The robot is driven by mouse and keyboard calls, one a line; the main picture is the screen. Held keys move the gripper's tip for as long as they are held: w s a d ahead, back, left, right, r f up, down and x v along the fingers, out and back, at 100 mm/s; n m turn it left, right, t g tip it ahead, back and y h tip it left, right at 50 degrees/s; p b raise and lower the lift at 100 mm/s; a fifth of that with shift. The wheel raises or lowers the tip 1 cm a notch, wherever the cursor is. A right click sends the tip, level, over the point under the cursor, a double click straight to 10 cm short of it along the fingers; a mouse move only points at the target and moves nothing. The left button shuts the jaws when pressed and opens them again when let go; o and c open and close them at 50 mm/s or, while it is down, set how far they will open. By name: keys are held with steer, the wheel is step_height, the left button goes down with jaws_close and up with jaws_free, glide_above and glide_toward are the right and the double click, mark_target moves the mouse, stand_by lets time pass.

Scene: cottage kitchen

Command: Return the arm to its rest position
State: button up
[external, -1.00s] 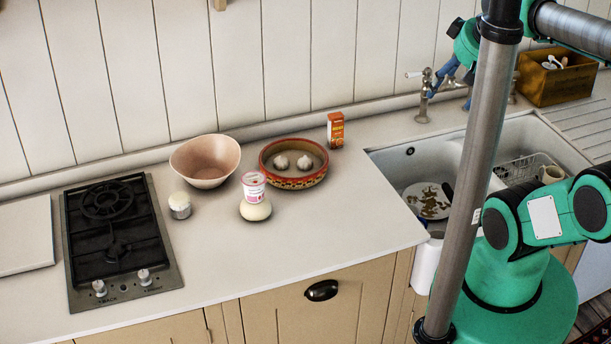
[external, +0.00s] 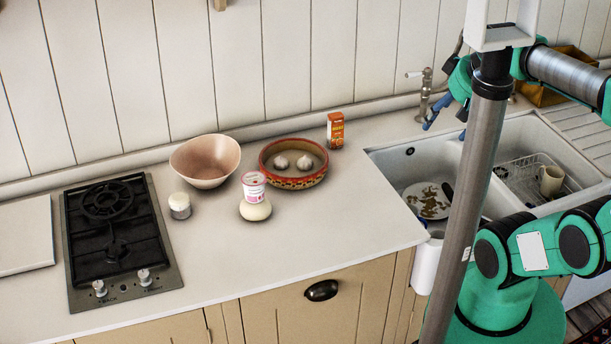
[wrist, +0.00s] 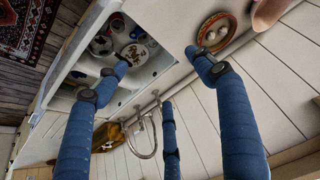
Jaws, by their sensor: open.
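My gripper (external: 446,112) is open and empty, raised near the tap at the back of the sink in the external view. Its blue fingers are partly hidden behind my arm there. In the wrist view, the fingers of my gripper (wrist: 160,60) are spread wide with nothing between them. My arm is bent, its upper links crossing the right of the external view in front of the sink.
A double sink (external: 398,172) holds a dirty plate (external: 428,201) and a mug (external: 551,180). A patterned bowl with garlic (external: 293,180), a pink bowl (external: 205,161), an orange carton (external: 335,130) and a gas hob (external: 118,240) are on the counter. A wooden box (external: 575,62) is partly hidden.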

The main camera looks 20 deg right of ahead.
step_height(320, 180, down, 2)
steer(key=shift+f+b, duration=0.1)
steer(key=shift+b, duration=0.6)
